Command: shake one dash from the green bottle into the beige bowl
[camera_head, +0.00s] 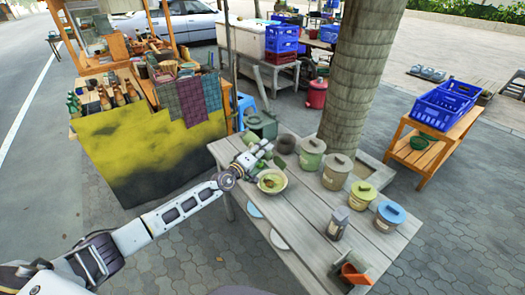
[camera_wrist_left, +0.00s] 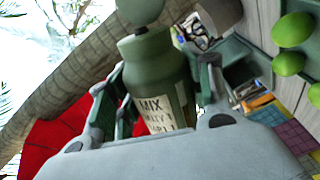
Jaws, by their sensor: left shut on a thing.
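The beige bowl (camera_head: 272,187) stands on the grey plank table, with something greenish inside it. My left gripper (camera_head: 250,163) is just behind and left of the bowl's rim in the head view. It is shut on the green bottle (camera_wrist_left: 157,68). In the left wrist view the bottle sits between the fingers of my left gripper (camera_wrist_left: 160,95), with a pale label reading "MIX" and a rounded top. In the head view the bottle is small and partly hidden by the gripper, so its exact tilt is unclear. My right gripper is not in view.
A tree trunk (camera_head: 358,85) rises behind. Bare planks lie right of the bowl.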

